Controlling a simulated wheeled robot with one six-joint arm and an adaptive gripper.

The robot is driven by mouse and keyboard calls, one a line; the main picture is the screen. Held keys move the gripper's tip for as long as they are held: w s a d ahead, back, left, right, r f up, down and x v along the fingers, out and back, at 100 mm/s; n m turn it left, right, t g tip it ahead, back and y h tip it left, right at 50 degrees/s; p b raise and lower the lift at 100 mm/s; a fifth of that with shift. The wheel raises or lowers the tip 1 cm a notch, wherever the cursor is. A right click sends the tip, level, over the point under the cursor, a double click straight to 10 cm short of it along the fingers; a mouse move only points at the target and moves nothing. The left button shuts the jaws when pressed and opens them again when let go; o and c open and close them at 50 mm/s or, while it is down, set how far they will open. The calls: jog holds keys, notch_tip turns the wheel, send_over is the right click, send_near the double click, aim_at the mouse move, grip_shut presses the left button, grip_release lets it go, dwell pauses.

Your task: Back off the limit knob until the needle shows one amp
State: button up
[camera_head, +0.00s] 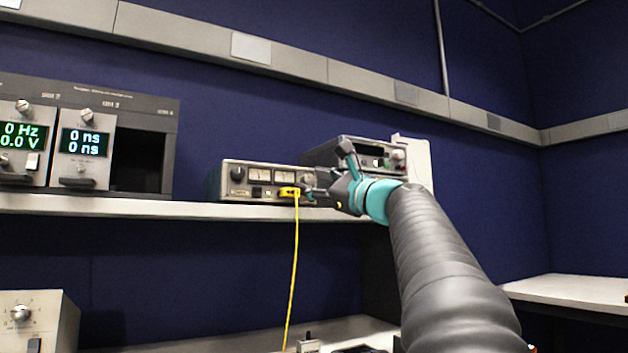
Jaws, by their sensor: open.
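A low bench supply (228,194) with two small analog meters (258,174) stands on the shelf in the middle. A dark knob (238,173) is at the left of its face. The right end of the face is partly covered by my gripper (326,178), which is open in front of it; I cannot tell whether it touches anything. The needles and the knob labels are too small to read, so I cannot tell which knob is the limit knob. A yellow plug (289,191) sits at the lower face, close to the left of my gripper.
A yellow cable (295,260) hangs from the plug past the shelf edge (150,207). Another instrument (345,146) stands behind my gripper. A rack (145,105) with lit displays is at the left. A knobbed box (40,315) is at lower left. A bench (570,290) is at right.

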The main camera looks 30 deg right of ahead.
grip_shut()
jog(key=shift+w+d+r+n+y+p, duration=0.15)
jog(key=shift+n+y+p, duration=0.25)
jog(key=shift+n, duration=0.4)
jog(key=shift+n+g+p, duration=0.3)
jog(key=shift+n+g, duration=0.4)
jog(key=shift+n, duration=0.2)
grip_release()
